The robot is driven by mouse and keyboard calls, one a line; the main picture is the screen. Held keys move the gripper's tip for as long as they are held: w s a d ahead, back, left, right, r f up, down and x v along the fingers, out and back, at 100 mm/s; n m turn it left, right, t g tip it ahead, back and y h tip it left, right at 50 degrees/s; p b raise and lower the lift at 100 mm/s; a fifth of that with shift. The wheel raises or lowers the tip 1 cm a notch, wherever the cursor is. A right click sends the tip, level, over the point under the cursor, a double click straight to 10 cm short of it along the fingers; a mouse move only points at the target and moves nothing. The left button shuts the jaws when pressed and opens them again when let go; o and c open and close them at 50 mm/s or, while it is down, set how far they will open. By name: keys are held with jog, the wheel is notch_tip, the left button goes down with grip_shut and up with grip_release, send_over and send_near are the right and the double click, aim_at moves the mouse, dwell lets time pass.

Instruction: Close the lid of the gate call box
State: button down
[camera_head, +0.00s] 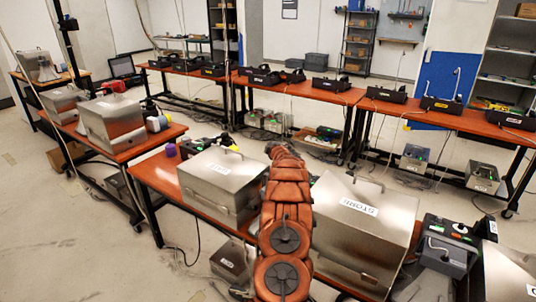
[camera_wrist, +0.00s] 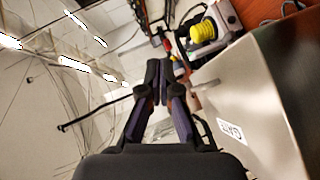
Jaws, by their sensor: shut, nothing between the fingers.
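A metal call box (camera_head: 212,185) stands on the near wooden table, left of my arm. Its sloping lid looks down in the head view, with a handle on top and a white label too small to read. I cannot tell whether a narrow gap remains. In the wrist view a metal box (camera_wrist: 265,85) fills the right side, its label apparently reading "GATE", and a handle juts from its left edge. My gripper (camera_wrist: 161,82) is shut and empty, just left of that handle; contact is unclear. In the head view my arm hides the gripper.
A larger metal box (camera_head: 365,235) labelled something like "STORE" stands right of my arm. A dark phone unit (camera_head: 450,245) is farther right. More metal boxes (camera_head: 110,125) stand on the left table. A yellow part (camera_wrist: 203,31) shows beyond my gripper.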

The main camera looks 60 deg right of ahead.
jog(key=s+r+b, duration=0.1)
jog(key=s+r, duration=0.4)
jog(key=shift+s+a+r, duration=0.15)
jog(key=shift+s+a, duration=0.05)
jog(key=shift+s, duration=0.05)
jog(key=w+a+r+m+g, duration=0.1)
jog(key=w+a+r+m, duration=0.2)
jog(key=a, duration=0.5)
jog(key=w+a+r+g+y, duration=0.1)
jog(key=w+a+r, duration=0.25)
jog(key=a, duration=0.45)
jog(key=w+a+r+m+g, duration=0.1)
jog(key=w+a+r+m, duration=0.2)
jog(key=a, duration=0.5)
jog(key=a+g+y, duration=0.2)
jog(key=a, duration=1.2)
jog(key=s+a+f+g+y, duration=0.1)
jog(key=s+a, duration=0.2)
jog(key=a, duration=0.5)
jog(key=s+a+f+g+y, duration=0.1)
jog(key=s+a+y, duration=0.1)
jog(key=s+a, duration=0.35)
jog(key=s+a+f+g+y, duration=0.2)
jog(key=s+a, duration=1.1)
jog(key=a, duration=0.2)
jog(key=s+a+f+g+y, duration=0.3)
jog(key=s+a, duration=1.1)
jog(key=a, duration=0.1)
jog(key=shift+a+f, duration=0.2)
jog(key=shift+a, duration=0.15)
